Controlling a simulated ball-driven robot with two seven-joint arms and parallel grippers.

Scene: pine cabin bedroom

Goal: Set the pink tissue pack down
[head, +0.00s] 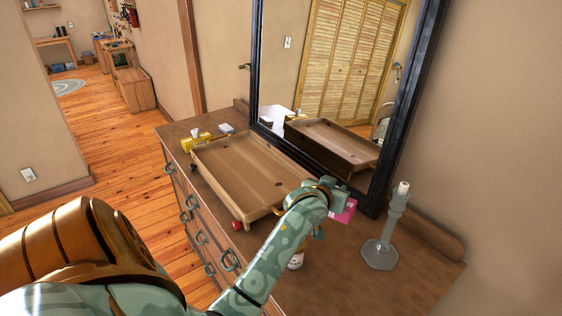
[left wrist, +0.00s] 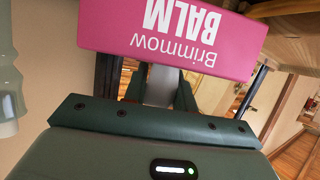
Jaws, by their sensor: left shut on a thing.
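The pink pack (head: 346,212) is a box-shaped pack with white lettering reading "Brimmow BALM". My left gripper (head: 338,203) is shut on it and holds it over the dresser top, right of the wooden tray and left of the candle holder. In the left wrist view the pack (left wrist: 170,36) fills the top, across the fingers (left wrist: 162,88). The gap between the pack and the dresser top cannot be judged exactly. My right gripper is out of view.
The dresser (head: 330,275) carries a wooden tray (head: 245,172), a candle holder (head: 382,250), a small white bottle (head: 296,260) partly behind my arm, a yellow item (head: 196,142) and a small grey box (head: 226,128). A mirror (head: 330,100) stands behind. The right front top is bare.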

